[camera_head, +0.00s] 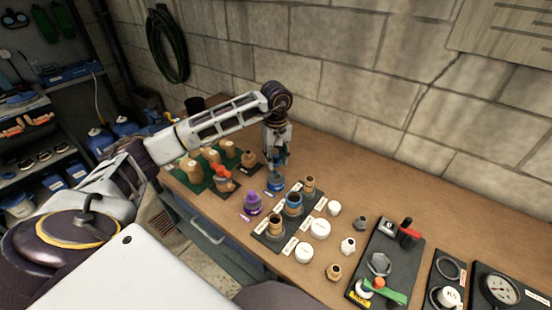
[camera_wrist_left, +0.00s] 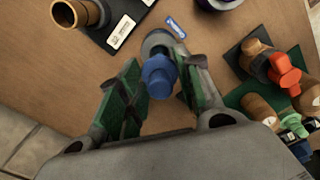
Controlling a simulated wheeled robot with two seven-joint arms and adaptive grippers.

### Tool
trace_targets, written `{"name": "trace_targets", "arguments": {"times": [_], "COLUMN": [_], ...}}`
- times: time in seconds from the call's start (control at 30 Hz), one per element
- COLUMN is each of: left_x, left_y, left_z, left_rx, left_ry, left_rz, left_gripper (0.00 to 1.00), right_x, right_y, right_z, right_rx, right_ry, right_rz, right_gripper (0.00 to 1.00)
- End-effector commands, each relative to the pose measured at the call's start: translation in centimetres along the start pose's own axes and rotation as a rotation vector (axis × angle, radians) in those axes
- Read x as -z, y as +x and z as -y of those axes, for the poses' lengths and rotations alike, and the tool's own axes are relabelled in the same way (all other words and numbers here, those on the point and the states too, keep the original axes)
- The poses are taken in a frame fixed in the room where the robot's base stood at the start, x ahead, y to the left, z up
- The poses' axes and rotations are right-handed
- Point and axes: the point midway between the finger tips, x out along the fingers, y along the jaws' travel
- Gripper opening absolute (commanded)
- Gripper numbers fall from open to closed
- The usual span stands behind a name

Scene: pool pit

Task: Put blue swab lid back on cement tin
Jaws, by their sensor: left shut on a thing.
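The blue swab lid (camera_wrist_left: 158,78) is between the two green-padded fingers of my left gripper (camera_wrist_left: 160,88) in the left wrist view. In the head view my left gripper (camera_head: 277,160) points down over the bench. Just below it stands a small blue-sided tin (camera_head: 275,185), which looks like the cement tin. In the left wrist view a grey round rim (camera_wrist_left: 157,40) shows just beyond the lid, partly hidden by it. I cannot tell whether lid and tin touch. My right gripper is not in view.
A purple-capped tin (camera_head: 252,203) stands to the left of the blue-sided tin. A dark board with brass fittings (camera_head: 293,203) is to its right, and a fitting with a red handle (camera_head: 222,178) to its left. White caps (camera_head: 320,228) lie further right. A block wall is behind.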

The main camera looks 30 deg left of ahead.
Motion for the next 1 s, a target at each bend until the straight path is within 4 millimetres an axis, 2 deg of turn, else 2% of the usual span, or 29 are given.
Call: {"name": "trace_targets", "arguments": {"times": [1.0], "left_x": [0.01], "left_y": [0.08], "left_z": [0.00], "left_rx": [0.000], "left_ry": [0.000], "left_rz": [0.000], "left_gripper": [0.19], "right_x": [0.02], "right_y": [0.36], "right_z": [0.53], "right_rx": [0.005], "right_ry": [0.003], "right_rz": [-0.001], "right_gripper": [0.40]}}
